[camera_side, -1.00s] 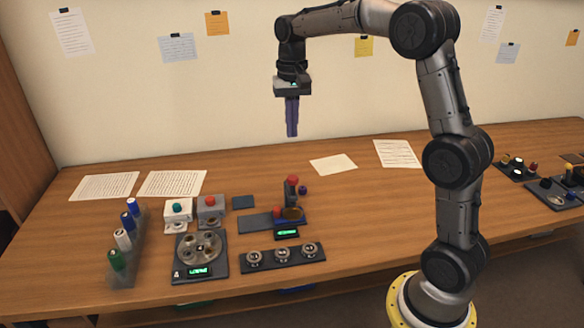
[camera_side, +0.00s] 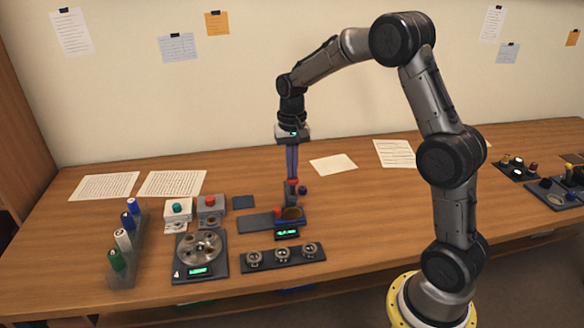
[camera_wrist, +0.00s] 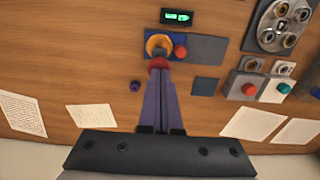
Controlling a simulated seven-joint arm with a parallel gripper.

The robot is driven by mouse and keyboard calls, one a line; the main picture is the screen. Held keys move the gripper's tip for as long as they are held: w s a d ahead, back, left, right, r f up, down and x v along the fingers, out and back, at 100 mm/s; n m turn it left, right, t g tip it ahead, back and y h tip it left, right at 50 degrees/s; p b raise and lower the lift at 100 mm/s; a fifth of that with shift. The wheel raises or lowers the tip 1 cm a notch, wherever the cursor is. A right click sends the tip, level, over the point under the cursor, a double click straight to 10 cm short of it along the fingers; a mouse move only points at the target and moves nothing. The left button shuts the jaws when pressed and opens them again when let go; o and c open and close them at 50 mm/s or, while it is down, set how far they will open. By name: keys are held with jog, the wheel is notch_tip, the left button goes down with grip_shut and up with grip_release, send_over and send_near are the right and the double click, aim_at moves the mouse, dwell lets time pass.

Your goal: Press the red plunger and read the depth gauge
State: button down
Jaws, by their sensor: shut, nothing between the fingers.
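The red plunger (camera_side: 292,182) tops an upright post on the depth gauge's blue base (camera_side: 300,221). In the wrist view the red plunger (camera_wrist: 158,63) shows just past my fingertips, partly hidden by them. My gripper (camera_side: 292,176) points straight down with its blue-purple fingers shut and empty, its tips at the plunger's top. I cannot tell whether they touch it. The gauge's green display (camera_side: 287,233) is lit at the front, and it also shows in the wrist view (camera_wrist: 177,17). Its digits are too small to read.
A second red knob (camera_side: 278,211) sits on the base's left, and a small purple knob (camera_side: 303,190) stands right of the post. A rack of lens rings (camera_side: 284,257) lies in front. A round fixture (camera_side: 201,246) and button boxes are left.

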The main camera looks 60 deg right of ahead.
aim_at(293, 183)
jog(key=shift+f, duration=2.35)
jog(key=shift+s, duration=0.1)
notch_tip(293, 183, up, 15)
